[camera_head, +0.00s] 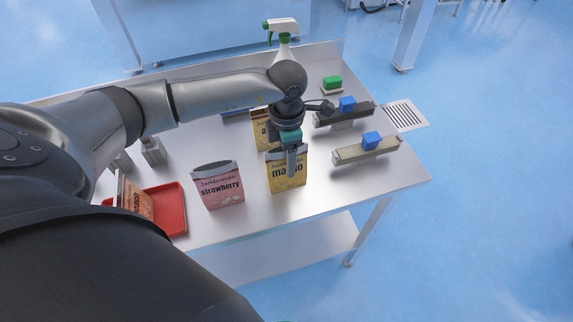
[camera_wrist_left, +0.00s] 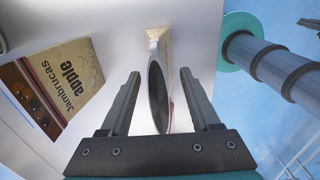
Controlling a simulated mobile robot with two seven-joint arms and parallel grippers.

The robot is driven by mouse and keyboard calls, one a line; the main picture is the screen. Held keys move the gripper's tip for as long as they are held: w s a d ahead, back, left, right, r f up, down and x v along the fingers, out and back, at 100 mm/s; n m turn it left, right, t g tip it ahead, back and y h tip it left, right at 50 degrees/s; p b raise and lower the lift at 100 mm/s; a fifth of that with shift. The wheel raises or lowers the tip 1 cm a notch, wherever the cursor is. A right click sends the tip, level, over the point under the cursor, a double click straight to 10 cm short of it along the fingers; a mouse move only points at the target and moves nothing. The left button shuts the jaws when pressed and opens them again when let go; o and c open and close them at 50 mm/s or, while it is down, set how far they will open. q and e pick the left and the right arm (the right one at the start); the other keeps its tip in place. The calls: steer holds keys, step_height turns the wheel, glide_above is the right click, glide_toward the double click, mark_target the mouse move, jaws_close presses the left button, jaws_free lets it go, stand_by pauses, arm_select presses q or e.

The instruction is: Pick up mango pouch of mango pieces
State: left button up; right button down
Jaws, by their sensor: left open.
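The yellow mango pouch (camera_head: 281,184) stands upright on the table, open at the top. My left gripper (camera_head: 292,168) is over it from above, and one finger covers part of its front. In the left wrist view, the dark open mouth of a pouch (camera_wrist_left: 158,92) lies between the two spread fingers of the left gripper (camera_wrist_left: 160,84). There are gaps on both sides, so the gripper is open and not closed on it. My right gripper is not in view.
A pink strawberry pouch (camera_head: 221,190) stands left of the mango pouch. An apple pouch (camera_head: 261,130) stands behind it and shows in the left wrist view (camera_wrist_left: 65,78). A red tray (camera_head: 173,212) is at left.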

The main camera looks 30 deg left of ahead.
arm_select(q)
steer(key=shift+f, duration=0.7)
jaws_close()
stand_by(0.9)
